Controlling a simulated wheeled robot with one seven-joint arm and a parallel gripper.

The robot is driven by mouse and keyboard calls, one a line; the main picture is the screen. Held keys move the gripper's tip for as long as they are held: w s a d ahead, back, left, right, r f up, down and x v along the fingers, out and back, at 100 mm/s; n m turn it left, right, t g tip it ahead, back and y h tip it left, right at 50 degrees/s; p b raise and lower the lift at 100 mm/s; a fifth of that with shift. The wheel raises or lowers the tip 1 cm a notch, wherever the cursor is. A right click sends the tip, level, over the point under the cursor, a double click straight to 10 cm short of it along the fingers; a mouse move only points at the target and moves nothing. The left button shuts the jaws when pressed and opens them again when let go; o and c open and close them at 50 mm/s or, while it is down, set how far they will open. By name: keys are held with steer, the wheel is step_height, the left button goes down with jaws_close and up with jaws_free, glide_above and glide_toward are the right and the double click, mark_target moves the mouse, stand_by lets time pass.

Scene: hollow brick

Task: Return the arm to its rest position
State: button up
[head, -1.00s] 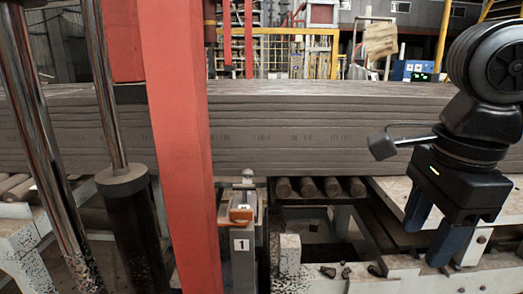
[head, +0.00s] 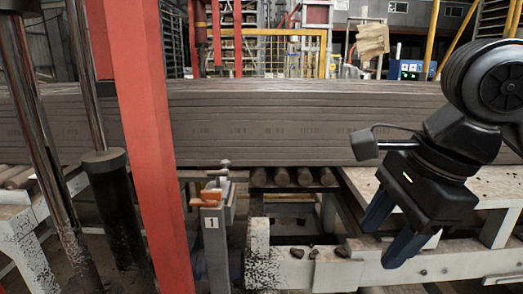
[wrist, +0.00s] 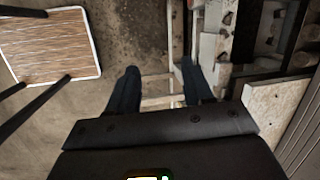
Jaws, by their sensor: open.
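My gripper (head: 391,232) is at the right of the head view, its two blue fingers pointing down and to the left, apart from each other. Nothing is between the fingers. It hangs in front of the white metal frame of the conveyor. In the wrist view, my gripper (wrist: 158,85) shows both blue fingers spread, with bare floor and part of the white frame beyond them. My black arm is bent above the gripper at the right edge of the head view.
A long stack of grey slabs (head: 270,125) lies on rollers behind. A red post (head: 150,150) stands at the left. A post marked 1 (head: 213,235) with an orange top stands near the middle. The white frame (head: 400,268) carries dark fragments. A wood-topped table (wrist: 45,45) stands on open floor.

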steer(key=w+a+n+t+y, duration=0.2)
steer(key=a+n+t+y, duration=0.25)
steer(key=a+y, duration=0.8)
steer(key=s+d+f+t+h, duration=0.4)
steer(key=s+f+t+h, duration=0.15)
steer(key=s+f, duration=0.3)
steer(key=s+d+f+t+h, duration=0.4)
steer(key=s+f+h, duration=0.3)
steer(key=f, duration=0.2)
steer(key=s+d+n, duration=0.3)
steer(key=s+n, duration=0.1)
steer(key=s, duration=0.2)
steer(key=s+d+n+h, duration=0.1)
steer(key=s+d+n, duration=0.2)
steer(key=s, duration=0.4)
steer(key=s+d+n+g+h, duration=0.1)
steer(key=s+d+n, duration=0.2)
steer(key=s+n, duration=0.2)
steer(key=shift+s+d+f, duration=0.2)
steer(key=shift+s+d, duration=0.15)
steer(key=shift+s, duration=0.65)
